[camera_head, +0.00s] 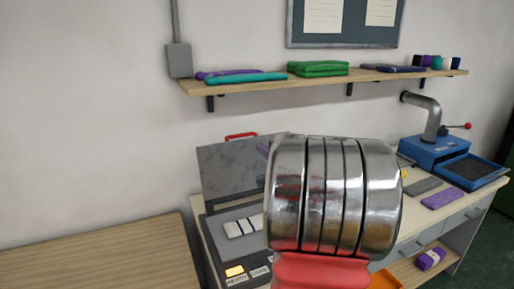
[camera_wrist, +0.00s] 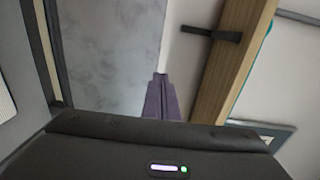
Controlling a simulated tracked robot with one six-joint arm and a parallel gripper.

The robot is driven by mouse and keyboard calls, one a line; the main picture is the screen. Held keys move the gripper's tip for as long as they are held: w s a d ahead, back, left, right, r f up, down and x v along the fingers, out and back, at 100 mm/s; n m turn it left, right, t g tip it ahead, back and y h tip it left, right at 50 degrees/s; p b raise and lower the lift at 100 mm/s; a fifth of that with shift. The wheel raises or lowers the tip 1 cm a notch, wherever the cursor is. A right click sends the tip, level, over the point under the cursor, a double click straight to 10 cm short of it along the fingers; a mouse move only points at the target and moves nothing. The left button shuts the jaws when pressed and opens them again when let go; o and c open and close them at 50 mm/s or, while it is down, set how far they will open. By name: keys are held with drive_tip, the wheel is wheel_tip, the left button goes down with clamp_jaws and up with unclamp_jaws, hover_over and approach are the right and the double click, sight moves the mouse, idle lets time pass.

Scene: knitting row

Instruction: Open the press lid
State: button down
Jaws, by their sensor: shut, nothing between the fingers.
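The press (camera_head: 238,212) stands on the workbench in the head view, left of my arm. Its grey lid (camera_head: 228,172) is raised and stands about upright against the wall side, with a red handle (camera_head: 241,135) on its top edge. A white striped piece (camera_head: 242,227) lies on the press bed. In the wrist view the lid's mottled grey face (camera_wrist: 110,50) fills the upper left. My gripper (camera_wrist: 161,82) is shut and empty, in front of or beside the lid; contact cannot be told. My arm hides most of my gripper in the head view.
A wall shelf (camera_head: 330,80) with folded fabrics runs above the press; it also shows close by in the wrist view (camera_wrist: 228,60). A blue machine (camera_head: 437,152) with a bent pipe stands at right. A wooden table (camera_head: 110,255) at lower left is bare.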

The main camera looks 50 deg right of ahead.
drive_tip(key=v, duration=0.4)
drive_tip(key=shift+s+a+r, duration=0.15)
drive_tip(key=shift+s+r, duration=0.1)
drive_tip(key=shift+s, duration=0.1)
idle(0.4)
drive_tip(key=s+d+f+n+g+h, duration=0.35)
drive_tip(key=s+f+g, duration=0.3)
drive_tip(key=f, duration=0.25)
drive_tip(key=s+a+f+n+g+y, duration=0.25)
drive_tip(key=s+a+n+g, duration=0.2)
drive_tip(key=a, duration=0.25)
drive_tip(key=s+a+n+y, duration=0.1)
drive_tip(key=a+n+y, duration=0.3)
drive_tip(key=a, duration=1.7)
drive_tip(key=s+a+r+n+t+y, duration=0.1)
drive_tip(key=a+n+y, duration=0.3)
drive_tip(key=a+n, duration=0.7)
drive_tip(key=s+a, duration=0.1)
drive_tip(key=a, duration=1)
drive_tip(key=shift+s+a+r, duration=0.2)
drive_tip(key=shift+a, duration=0.1)
